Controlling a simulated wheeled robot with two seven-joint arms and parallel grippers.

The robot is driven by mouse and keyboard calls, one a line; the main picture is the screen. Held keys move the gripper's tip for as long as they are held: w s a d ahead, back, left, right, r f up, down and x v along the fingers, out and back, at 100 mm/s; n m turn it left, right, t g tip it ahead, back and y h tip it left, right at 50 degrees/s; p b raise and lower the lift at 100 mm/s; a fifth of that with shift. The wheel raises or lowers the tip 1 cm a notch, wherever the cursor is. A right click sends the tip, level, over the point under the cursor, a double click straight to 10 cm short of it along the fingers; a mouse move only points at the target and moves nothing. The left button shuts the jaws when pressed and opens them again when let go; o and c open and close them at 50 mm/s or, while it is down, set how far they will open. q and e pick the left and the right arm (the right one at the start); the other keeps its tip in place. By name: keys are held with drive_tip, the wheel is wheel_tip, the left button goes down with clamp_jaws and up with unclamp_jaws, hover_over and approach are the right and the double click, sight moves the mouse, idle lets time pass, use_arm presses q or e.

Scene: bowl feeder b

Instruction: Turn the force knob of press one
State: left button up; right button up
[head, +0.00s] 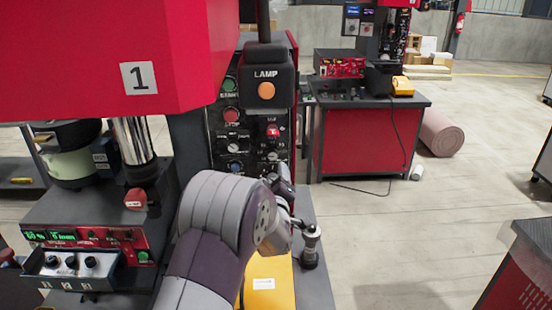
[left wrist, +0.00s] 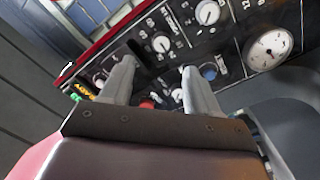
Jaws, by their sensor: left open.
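Press one (head: 185,60) is the red machine marked "1" at the left of the head view. Its dark control panel (head: 222,130) carries buttons and small dials. In the left wrist view the panel (left wrist: 185,30) fills the top, with a white-pointer knob (left wrist: 161,43), another knob (left wrist: 207,12) and a blue one (left wrist: 209,72). I cannot read which is the force knob. My left gripper (left wrist: 158,68) is open, its two fingers apart in front of the panel with no knob visibly gripped. In the head view my left wrist hides most of it. My right gripper is not in view.
A round gauge (left wrist: 268,48) sits right of the knobs. A small control box with several knobs (head: 75,268) stands at lower left. A second red bench (head: 368,140) is behind.

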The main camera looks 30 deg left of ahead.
sight(272, 157)
use_arm(q)
drive_tip(key=p+x, duration=0.2)
drive_tip(key=x, duration=0.7)
drive_tip(key=shift+a+f+p, duration=0.1)
drive_tip(key=shift+a+p, duration=0.15)
drive_tip(key=shift+p, duration=0.15)
drive_tip(key=shift+w, duration=0.15)
drive_tip(key=shift+a, duration=0.1)
drive_tip(key=c, duration=1)
